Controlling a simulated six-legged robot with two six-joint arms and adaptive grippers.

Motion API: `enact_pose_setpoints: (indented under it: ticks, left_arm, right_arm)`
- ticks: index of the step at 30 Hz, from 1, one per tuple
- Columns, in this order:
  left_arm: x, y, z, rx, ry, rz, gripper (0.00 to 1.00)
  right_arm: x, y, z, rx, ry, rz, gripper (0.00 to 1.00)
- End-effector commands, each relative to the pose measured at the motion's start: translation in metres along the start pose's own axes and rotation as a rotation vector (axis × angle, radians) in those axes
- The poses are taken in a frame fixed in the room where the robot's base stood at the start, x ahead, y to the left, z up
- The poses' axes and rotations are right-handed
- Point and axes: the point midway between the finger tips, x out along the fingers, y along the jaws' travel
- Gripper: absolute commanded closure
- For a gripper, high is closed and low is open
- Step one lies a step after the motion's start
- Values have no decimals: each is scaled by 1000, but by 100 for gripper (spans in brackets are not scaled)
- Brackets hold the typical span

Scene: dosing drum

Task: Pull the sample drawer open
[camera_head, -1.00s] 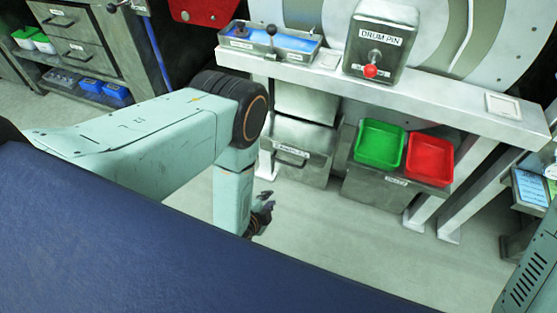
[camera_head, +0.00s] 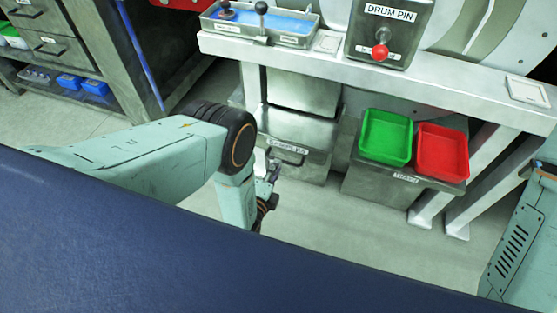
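The sample drawer (camera_head: 305,136) is a grey metal front with a white label and a bar handle (camera_head: 287,158), below the white bench. Its front looks closed. My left gripper (camera_head: 270,182) hangs at the end of my pale green arm, just left of and below the handle, in front of the drawer's lower left part. It looks apart from the handle, with nothing seen in it. Its fingers are small, dark and partly behind my arm, so their opening is unclear. My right gripper is out of view; only a part of my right arm shows at the right edge.
A green tray (camera_head: 386,137) and a red tray (camera_head: 441,152) stand on a grey box right of the drawer. The white bench (camera_head: 455,85) runs above, with the drum pin box (camera_head: 388,32) on it. White bench legs stand at right. The floor before the drawer is clear.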

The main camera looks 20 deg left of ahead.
Motion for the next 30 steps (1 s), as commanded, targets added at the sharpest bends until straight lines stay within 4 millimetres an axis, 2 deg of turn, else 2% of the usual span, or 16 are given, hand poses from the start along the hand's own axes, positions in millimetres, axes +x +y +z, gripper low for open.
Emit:
enact_pose_setpoints:
  ticks: [1,6,12,20,27,30]
  left_arm:
    - [9,3,0,0,0,-2,80]
    - [33,3,1,-1,-1,-1,80]
    - [47,2,3,-1,-2,2,80]
    - [50,0,4,-2,-2,3,80]
    - [51,0,4,-2,-2,3,99]
    - [51,1,4,-2,-2,3,100]
  right_arm:
    - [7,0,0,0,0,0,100]
    - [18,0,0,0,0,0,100]
    - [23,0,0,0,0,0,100]
    - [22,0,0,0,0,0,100]
    - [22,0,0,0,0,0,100]
    - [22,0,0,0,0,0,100]
